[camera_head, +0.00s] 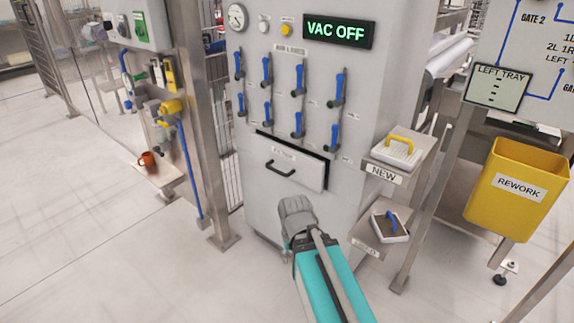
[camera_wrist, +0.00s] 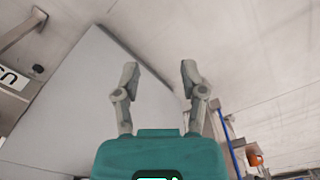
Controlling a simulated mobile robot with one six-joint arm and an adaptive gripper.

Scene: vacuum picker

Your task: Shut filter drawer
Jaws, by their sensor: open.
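The filter drawer (camera_head: 300,172) is in the front of the grey cabinet in the head view. Its front has a dark bar handle (camera_head: 280,168). A dark gap shows along its top and right edges, so it stands partly out. My gripper (camera_wrist: 160,75) shows in the wrist view with its two fingers apart and nothing between them. In the head view my teal arm reaches up from the bottom to below the drawer; I cannot make out the gripper fingers there. The drawer cannot be made out in the wrist view, where a plain grey panel (camera_wrist: 85,105) fills the left.
Several blue valve levers (camera_head: 297,125) sit above the drawer. Right of it are shelves with a new filter (camera_head: 397,153) and a second filter (camera_head: 390,226). A yellow rework bin (camera_head: 517,187) stands farther right. An orange mug (camera_head: 147,160) is left. Floor before the cabinet is open.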

